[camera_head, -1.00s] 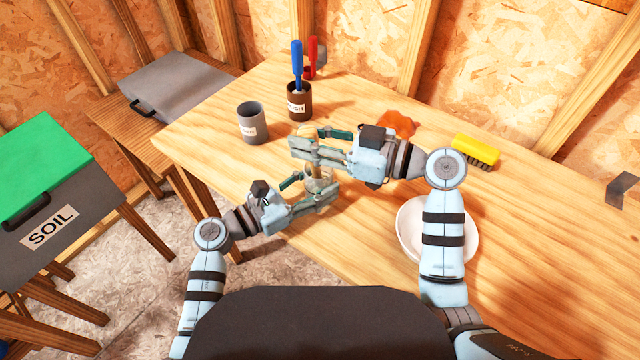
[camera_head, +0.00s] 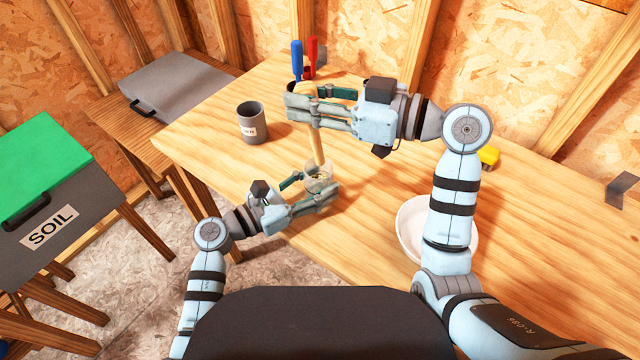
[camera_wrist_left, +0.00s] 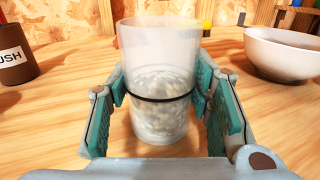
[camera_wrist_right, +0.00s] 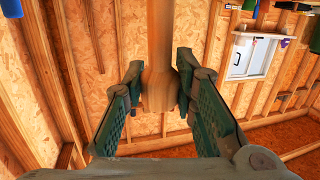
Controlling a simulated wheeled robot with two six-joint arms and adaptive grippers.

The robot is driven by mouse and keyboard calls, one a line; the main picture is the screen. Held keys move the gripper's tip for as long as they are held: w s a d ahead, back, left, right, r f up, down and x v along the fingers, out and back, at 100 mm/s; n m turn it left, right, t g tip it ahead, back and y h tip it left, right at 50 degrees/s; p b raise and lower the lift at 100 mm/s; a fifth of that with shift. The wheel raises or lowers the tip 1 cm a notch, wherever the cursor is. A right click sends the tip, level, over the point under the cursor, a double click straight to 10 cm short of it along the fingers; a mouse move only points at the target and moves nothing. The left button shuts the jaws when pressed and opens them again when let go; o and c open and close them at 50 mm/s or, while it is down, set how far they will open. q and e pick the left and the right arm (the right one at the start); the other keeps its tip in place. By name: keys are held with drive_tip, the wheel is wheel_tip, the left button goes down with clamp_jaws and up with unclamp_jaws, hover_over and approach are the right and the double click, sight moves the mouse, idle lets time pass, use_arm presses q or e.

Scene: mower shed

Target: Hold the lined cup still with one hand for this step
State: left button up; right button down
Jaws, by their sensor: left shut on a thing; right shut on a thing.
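The lined cup (camera_wrist_left: 155,105) is clear, with a black line around it and pale grains in its lower part. It stands upright on the wooden table in the left wrist view. My left gripper (camera_head: 322,188) is shut on it, one finger on each side. The cup also shows in the head view (camera_head: 318,176). My right gripper (camera_head: 294,102) is shut on a wooden stick-like tool (camera_head: 317,148) held upright. Its lower end overlaps the cup's mouth in the head view; I cannot tell whether it is inside. The tool's wooden handle fills the fingers in the right wrist view (camera_wrist_right: 159,60).
A grey labelled cup (camera_head: 252,124) stands at left. A dark cup (camera_wrist_left: 14,56) and blue (camera_head: 297,60) and red (camera_head: 312,56) handles are behind my right gripper. A white bowl (camera_head: 408,235) and yellow brush (camera_head: 489,157) are partly covered by my right arm.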

sight(308, 86)
drive_tip(key=shift+r, duration=0.15)
drive_tip(key=shift+r, duration=1.9)
use_arm(q)
drive_tip(key=o, duration=1.3)
drive_tip(key=shift+a, duration=0.1)
